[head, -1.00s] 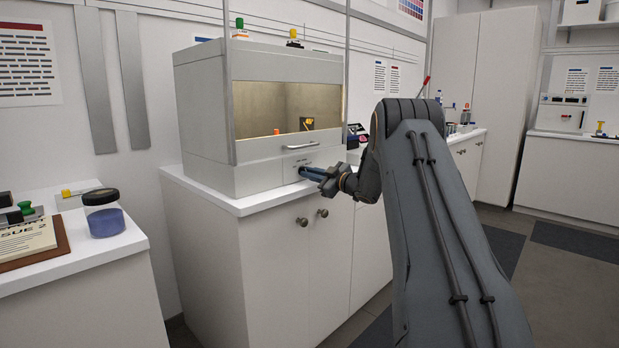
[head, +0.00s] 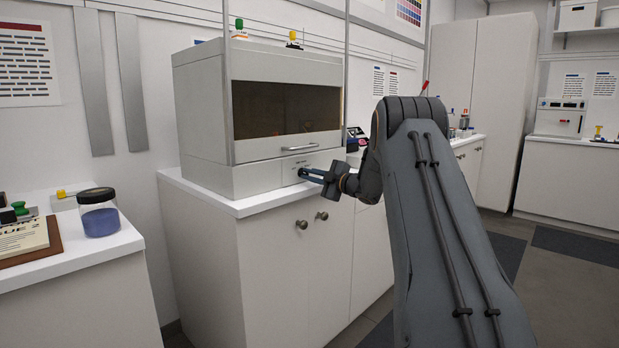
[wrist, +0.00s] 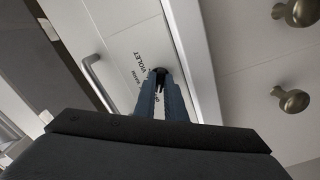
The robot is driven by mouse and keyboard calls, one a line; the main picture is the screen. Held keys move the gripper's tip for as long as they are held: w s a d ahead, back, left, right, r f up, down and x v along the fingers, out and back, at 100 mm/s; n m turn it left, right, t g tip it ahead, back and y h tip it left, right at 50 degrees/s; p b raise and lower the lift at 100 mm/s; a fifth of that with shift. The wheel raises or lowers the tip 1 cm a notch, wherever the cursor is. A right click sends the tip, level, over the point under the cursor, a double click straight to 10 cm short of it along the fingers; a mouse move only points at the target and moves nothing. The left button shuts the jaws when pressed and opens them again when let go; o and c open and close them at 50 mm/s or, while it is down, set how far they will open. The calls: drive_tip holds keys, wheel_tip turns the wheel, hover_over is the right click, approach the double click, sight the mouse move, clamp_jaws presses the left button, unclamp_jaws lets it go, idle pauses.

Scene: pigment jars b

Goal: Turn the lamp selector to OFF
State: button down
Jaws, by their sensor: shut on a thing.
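The viewing cabinet (head: 205,110) stands on a white counter, with its window (head: 285,108) dark inside. The lamp selector (wrist: 160,71) is a small dark knob on the pale front panel below the window. The printed word VIOLET is beside it in the wrist view, and another label is partly hidden between my fingers. My gripper (head: 304,174) reaches in from the right and is shut on the selector. Its two blue fingers (wrist: 160,82) also show in the wrist view, covering most of the knob, so its pointer direction cannot be read.
A metal handle (head: 300,148) runs below the window, close above the selector. Two round door knobs (head: 302,224) stick out from the cupboard below. A jar of blue pigment (head: 100,213) stands on the left bench. Small bottles stand on the counter beyond my arm.

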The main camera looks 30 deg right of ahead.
drive_tip(key=c, duration=1.8)
unclamp_jaws()
drive_tip(key=v, duration=0.7)
drive_tip(key=shift+s+d, duration=0.1)
drive_tip(key=shift+s, duration=0.3)
